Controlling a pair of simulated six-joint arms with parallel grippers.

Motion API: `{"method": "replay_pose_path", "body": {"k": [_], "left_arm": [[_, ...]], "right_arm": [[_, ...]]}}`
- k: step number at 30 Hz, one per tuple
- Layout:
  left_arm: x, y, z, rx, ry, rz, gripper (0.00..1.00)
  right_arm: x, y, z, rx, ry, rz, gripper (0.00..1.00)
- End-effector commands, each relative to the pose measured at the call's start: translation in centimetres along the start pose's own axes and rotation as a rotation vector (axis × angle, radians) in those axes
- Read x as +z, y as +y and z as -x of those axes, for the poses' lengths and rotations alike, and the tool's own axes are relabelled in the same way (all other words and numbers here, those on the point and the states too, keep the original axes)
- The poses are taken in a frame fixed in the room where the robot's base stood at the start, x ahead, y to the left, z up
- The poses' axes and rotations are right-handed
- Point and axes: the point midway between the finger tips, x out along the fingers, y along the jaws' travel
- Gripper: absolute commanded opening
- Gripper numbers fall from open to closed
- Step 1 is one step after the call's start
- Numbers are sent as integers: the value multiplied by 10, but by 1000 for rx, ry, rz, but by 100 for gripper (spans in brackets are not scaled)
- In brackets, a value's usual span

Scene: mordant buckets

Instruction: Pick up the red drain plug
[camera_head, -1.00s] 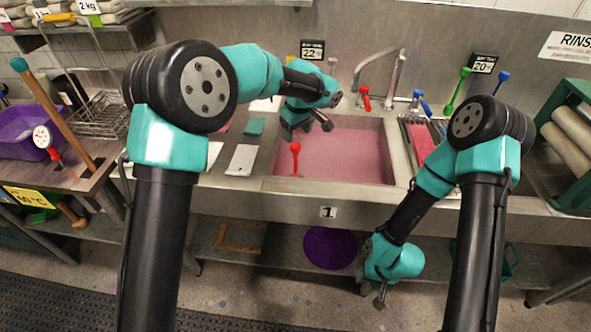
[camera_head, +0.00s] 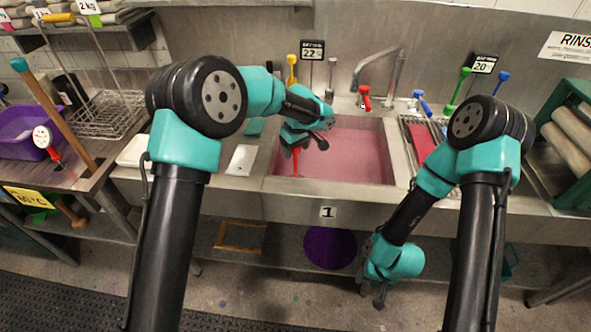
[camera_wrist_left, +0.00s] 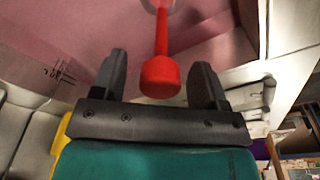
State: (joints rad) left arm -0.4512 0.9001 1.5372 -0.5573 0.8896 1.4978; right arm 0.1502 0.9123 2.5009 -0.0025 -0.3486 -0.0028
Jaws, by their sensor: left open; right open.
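The red drain plug (camera_head: 295,168) stands upright at the front left of the sink of pink liquid (camera_head: 350,155). In the head view my left gripper (camera_head: 304,147) hides its top. In the left wrist view the plug's red knob and stem (camera_wrist_left: 160,76) lie between my two open left fingers (camera_wrist_left: 159,68), with gaps on both sides. The stem runs away from the gripper to a base partly cut off by the frame's top. My right gripper (camera_head: 373,296) hangs open and empty, low in front of the counter.
The sink's steel front rim (camera_head: 330,190) lies close to my left gripper. A faucet (camera_head: 385,68) and red (camera_head: 365,97) and blue (camera_head: 421,100) handles stand behind the sink. A white block (camera_head: 242,160) lies on the counter to the left.

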Motion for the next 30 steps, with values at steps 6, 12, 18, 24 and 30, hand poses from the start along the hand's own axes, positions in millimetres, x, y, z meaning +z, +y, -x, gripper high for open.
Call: {"method": "replay_pose_path", "body": {"k": [6,12,18,24,30], "left_arm": [[0,0,-15,1,0,1,67],[0,0,-15,1,0,1,67],[0,0,-14,1,0,1,67],[0,0,-14,1,0,0,51],[0,0,-14,1,0,0,32]], "right_arm": [[0,0,0,0,0,0,43],[0,0,0,0,0,0,43],[0,0,0,0,0,0,43],[0,0,0,0,0,0,43],[0,0,0,0,0,0,43]]}}
